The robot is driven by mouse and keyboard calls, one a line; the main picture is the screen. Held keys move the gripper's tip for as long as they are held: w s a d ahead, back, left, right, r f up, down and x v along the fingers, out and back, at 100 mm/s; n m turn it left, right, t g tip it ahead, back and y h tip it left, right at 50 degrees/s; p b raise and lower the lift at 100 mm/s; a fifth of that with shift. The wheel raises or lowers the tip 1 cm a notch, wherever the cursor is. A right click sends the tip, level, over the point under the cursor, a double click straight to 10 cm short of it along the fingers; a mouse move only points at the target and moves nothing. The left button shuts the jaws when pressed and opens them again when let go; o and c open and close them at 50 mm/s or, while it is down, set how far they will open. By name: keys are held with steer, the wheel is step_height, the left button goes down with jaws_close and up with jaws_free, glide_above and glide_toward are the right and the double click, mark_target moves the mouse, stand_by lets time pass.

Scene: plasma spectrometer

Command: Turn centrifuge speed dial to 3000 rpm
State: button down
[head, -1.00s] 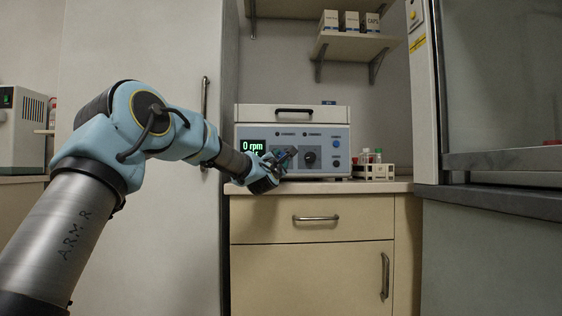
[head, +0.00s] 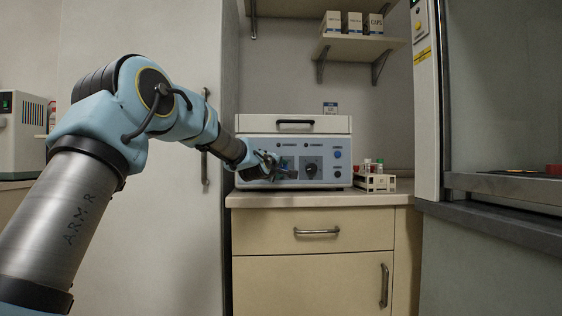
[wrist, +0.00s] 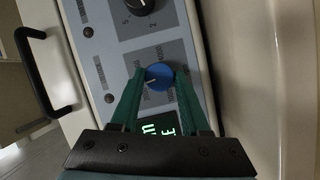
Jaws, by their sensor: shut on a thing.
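The white and grey centrifuge (head: 293,124) stands on the counter with its lid closed. In the wrist view my gripper (wrist: 160,76) has its two green fingers on either side of the blue speed dial (wrist: 158,79), shut on it. The dial's white pointer line faces left in that view. The green-lit display (wrist: 157,131) is partly hidden between the fingers. In the head view my gripper covers the dial and the display.
A black knob (head: 311,169) is right of the dial. A tube rack (head: 375,182) stands right of the centrifuge. A tall cabinet door (head: 140,200) is close to my arm on the left. The counter front is clear.

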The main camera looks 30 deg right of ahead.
steer(key=m+p, duration=0.1)
steer(key=p, duration=0.1)
steer(key=m+y+p, duration=0.1)
steer(key=m+p, duration=0.1)
steer(key=p, duration=0.1)
steer(key=r+m+y+p, duration=0.1)
steer(key=p, duration=0.1)
steer(key=shift+s+d+g+p, duration=0.1)
steer(key=shift+d+g+p, duration=0.1)
steer(key=shift+g+p, duration=0.15)
steer(key=m+y+p, duration=0.1)
steer(key=m+p, duration=0.1)
steer(key=p, duration=0.2)
steer(key=shift+f, duration=0.15)
steer(key=shift+f+m+y, duration=0.2)
steer(key=shift+m+y, duration=0.1)
steer(key=shift+c, duration=1.9)
jaws_free()
steer(key=shift+a, duration=0.1)
steer(key=v, duration=1)
steer(key=shift+s+a, duration=0.2)
steer(key=shift+s, duration=0.05)
